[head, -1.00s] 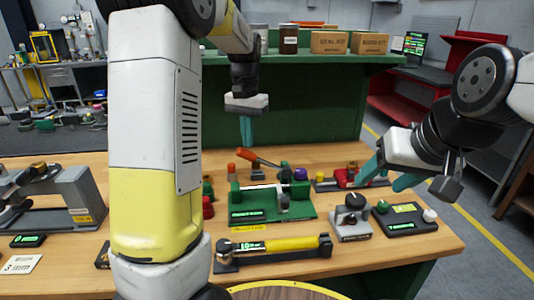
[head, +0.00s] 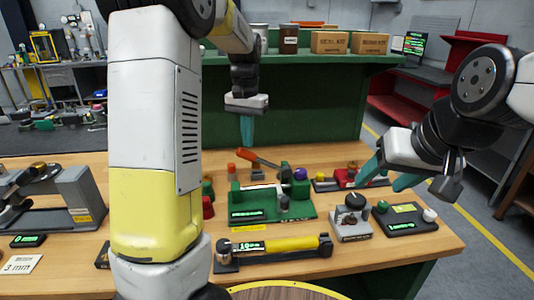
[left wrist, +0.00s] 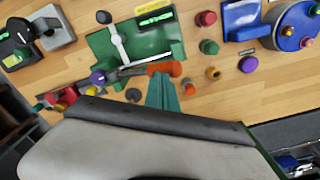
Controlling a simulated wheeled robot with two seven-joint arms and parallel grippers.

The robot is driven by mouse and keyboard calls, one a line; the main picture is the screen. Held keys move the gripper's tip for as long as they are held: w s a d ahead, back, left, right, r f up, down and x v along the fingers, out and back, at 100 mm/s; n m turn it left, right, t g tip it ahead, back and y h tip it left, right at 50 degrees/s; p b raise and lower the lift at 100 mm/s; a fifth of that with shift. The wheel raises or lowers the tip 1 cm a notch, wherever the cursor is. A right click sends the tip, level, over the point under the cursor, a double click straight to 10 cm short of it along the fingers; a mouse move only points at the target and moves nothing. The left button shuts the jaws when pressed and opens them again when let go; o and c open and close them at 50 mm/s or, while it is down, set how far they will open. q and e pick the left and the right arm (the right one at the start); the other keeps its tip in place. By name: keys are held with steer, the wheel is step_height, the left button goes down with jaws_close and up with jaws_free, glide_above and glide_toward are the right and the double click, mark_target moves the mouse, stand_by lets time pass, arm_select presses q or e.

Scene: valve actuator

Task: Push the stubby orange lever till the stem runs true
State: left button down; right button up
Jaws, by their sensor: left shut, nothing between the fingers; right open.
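The stubby orange lever (head: 245,154) sits on top of a green valve fixture (head: 245,211), its dark arm running down to the right. In the left wrist view the orange grip (left wrist: 165,68) lies just beyond my fingertips. A pale rod (head: 263,186), perhaps the stem, lies across the fixture; I cannot tell if it runs true. My left gripper (head: 247,130) is shut and empty, pointing down above and behind the orange grip; whether they touch is unclear. My right gripper (head: 386,172) is open and empty at the right.
A grey block with a black knob (head: 350,222) and a dark button box (head: 405,220) stand to the right. Red and green knobs (head: 208,206) stand close at the left. A red device (head: 345,178) sits behind right.

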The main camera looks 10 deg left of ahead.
arm_select(q)
steer(key=shift+f, duration=0.2)
stand_by(0.5)
steer(key=shift+f, duration=0.2)
